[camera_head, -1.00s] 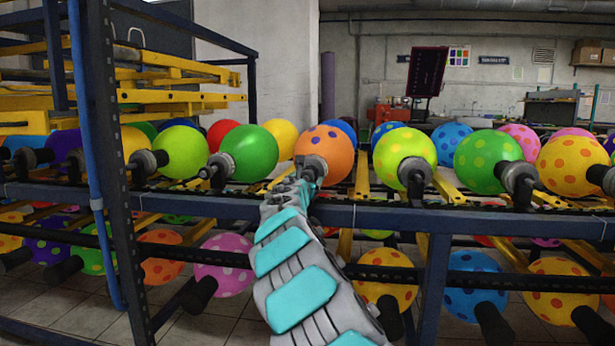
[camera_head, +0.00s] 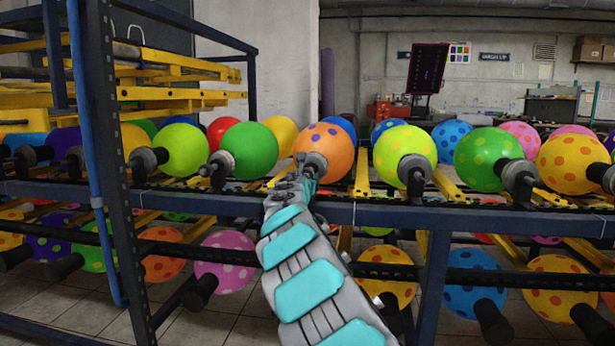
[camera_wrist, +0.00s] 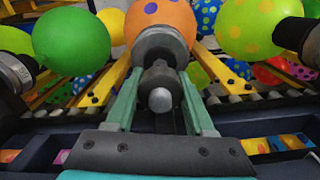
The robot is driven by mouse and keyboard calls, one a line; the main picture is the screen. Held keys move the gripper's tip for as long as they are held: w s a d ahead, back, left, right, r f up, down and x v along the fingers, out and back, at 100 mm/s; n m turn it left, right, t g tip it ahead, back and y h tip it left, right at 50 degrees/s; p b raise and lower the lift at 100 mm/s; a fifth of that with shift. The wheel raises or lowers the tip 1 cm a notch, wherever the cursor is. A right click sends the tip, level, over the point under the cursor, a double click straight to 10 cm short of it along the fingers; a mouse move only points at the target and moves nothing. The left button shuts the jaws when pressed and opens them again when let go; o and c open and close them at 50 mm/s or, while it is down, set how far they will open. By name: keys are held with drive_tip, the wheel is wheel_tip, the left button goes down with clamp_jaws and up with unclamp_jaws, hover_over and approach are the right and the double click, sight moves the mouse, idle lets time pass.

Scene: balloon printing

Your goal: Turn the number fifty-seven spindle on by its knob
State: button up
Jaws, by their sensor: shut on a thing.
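The spindle (camera_wrist: 160,48) in front of my gripper carries an orange balloon with purple dots (camera_head: 330,143). Its dark knob with a pale round tip (camera_wrist: 160,98) sits between the teal fingers of my gripper (camera_wrist: 157,100) in the wrist view. The fingers are shut on the knob, one on each side. In the head view my gripper (camera_head: 306,172) reaches the front of this spindle, and my arm partly hides it. No number is readable on the spindle.
A green balloon (camera_head: 249,150) is on the spindle to the left, and a yellow-green dotted balloon (camera_head: 405,150) is on the right. A dark blue rail (camera_head: 400,216) runs below the row. Lower balloons, such as a pink one (camera_head: 226,262), hang underneath. A blue post (camera_head: 110,170) stands left.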

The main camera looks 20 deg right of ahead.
clamp_jaws()
drive_tip(key=shift+m, duration=0.3)
drive_tip(key=m+b, duration=0.3)
drive_tip(key=shift+f+m, duration=0.2)
drive_tip(key=shift+m, duration=0.1)
drive_tip(key=m+b, duration=0.3)
drive_tip(key=m, duration=0.2)
drive_tip(key=shift+a+b, duration=0.1)
drive_tip(key=shift+b, duration=0.2)
drive_tip(key=m+b, duration=0.3)
drive_tip(key=m, duration=0.1)
drive_tip(key=shift+m, duration=0.4)
drive_tip(key=shift+r+m+b, duration=0.15)
drive_tip(key=shift+m+b, duration=1.25)
drive_tip(key=shift+m, duration=0.5)
